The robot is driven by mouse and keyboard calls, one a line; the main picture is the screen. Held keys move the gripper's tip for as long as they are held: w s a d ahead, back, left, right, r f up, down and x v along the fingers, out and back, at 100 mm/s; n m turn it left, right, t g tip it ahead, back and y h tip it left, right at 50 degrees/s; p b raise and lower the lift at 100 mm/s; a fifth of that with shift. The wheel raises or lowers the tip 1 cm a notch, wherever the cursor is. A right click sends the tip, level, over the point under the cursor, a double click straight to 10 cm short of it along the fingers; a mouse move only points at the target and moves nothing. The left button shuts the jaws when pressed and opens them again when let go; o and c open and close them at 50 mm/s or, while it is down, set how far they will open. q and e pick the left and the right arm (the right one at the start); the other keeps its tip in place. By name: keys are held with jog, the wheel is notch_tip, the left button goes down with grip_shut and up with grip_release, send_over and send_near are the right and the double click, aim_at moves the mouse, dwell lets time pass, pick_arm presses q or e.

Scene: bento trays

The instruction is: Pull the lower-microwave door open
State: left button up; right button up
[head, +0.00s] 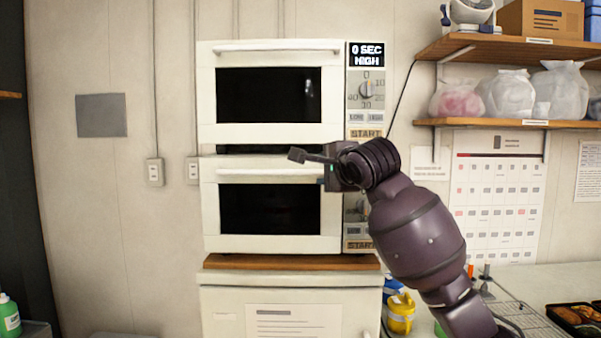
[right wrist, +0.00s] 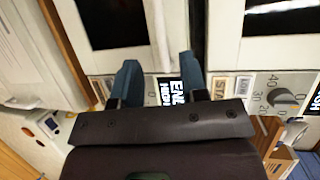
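The lower microwave (head: 212,215) is white, stands under a matching upper one, and has a dark window in its door; the door looks closed. Its pale horizontal handle (head: 262,172) runs along the door's top edge. My right gripper (head: 306,168) is in front of the handle's right end and hides part of the control panel. In the right wrist view its two blue fingers (right wrist: 158,68) are apart, with the handle (right wrist: 157,28) showing between them; contact cannot be told. The lower display (right wrist: 178,88) shows behind the fingers. My left gripper is not in view.
The upper microwave (head: 207,90) sits directly above, its door closed. A wooden board (head: 290,262) and white cabinet (head: 220,300) are below. Wall shelves (head: 500,124) with bags stand at right. A yellow container (head: 401,316) is on the right counter.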

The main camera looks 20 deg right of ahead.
aim_at(307, 172)
jog(key=shift+p+x, duration=1.35)
jog(key=shift+x, duration=4.25)
jog(key=shift+d, duration=0.1)
jog(key=shift+c, duration=0.2)
grip_shut()
